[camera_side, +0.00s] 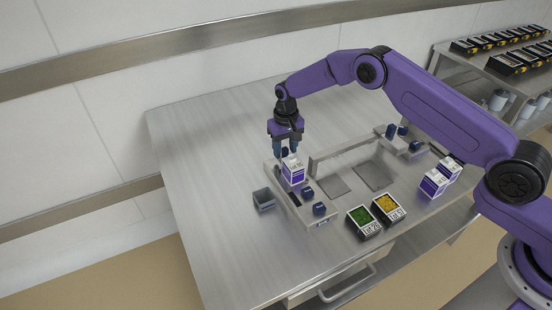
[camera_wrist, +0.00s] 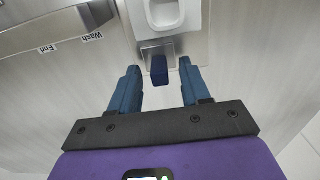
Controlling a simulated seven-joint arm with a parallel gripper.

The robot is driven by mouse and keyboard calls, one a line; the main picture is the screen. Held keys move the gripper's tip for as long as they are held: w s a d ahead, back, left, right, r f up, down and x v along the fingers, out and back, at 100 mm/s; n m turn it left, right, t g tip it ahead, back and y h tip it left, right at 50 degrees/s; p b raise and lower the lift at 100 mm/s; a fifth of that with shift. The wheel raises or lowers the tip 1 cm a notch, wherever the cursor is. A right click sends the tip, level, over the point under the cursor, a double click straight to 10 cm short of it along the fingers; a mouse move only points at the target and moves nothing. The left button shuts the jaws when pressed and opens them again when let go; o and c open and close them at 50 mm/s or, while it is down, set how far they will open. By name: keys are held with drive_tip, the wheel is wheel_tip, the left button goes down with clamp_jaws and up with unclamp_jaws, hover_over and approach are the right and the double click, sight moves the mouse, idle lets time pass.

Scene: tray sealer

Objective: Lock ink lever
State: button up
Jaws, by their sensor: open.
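A dark blue lever (camera_wrist: 159,70) sits on a small metal plate in the wrist view. It lies between the two blue fingers of my gripper (camera_wrist: 160,76), with a visible gap on each side. In the side view my gripper (camera_side: 286,150) points down at the left end of the steel tray sealer (camera_side: 318,222), and the lever (camera_side: 285,153) is partly hidden between the fingers. A white and purple carton (camera_side: 293,171) stands right in front of it. A white part with a rounded opening (camera_wrist: 165,14) is just beyond the lever in the wrist view. The gripper is open and empty.
Other dark blue knobs (camera_side: 319,208) are on the sealer. Green (camera_side: 363,220) and yellow (camera_side: 388,209) trays stand in front. Two cartons (camera_side: 433,183) stand right. The left tabletop is clear.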

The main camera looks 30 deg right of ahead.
drive_tip(key=shift+r, duration=2.6)
drive_tip(key=shift+s+a+r, duration=0.15)
drive_tip(key=shift+r, duration=0.2)
drive_tip(key=s+a+r+n, duration=0.2)
drive_tip(key=s+r+n, duration=0.4)
drive_tip(key=s+r, duration=1.1)
drive_tip(key=s+d+n, duration=0.2)
drive_tip(key=s+d, duration=0.3)
drive_tip(key=s, duration=0.4)
drive_tip(key=s+d+n, duration=0.2)
drive_tip(key=s+d, duration=0.3)
drive_tip(key=s, duration=0.4)
drive_tip(key=s+d+r+n, duration=0.1)
drive_tip(key=s+d, duration=0.4)
drive_tip(key=s, duration=0.5)
drive_tip(key=shift+d+n, duration=0.25)
drive_tip(key=shift+n, duration=0.55)
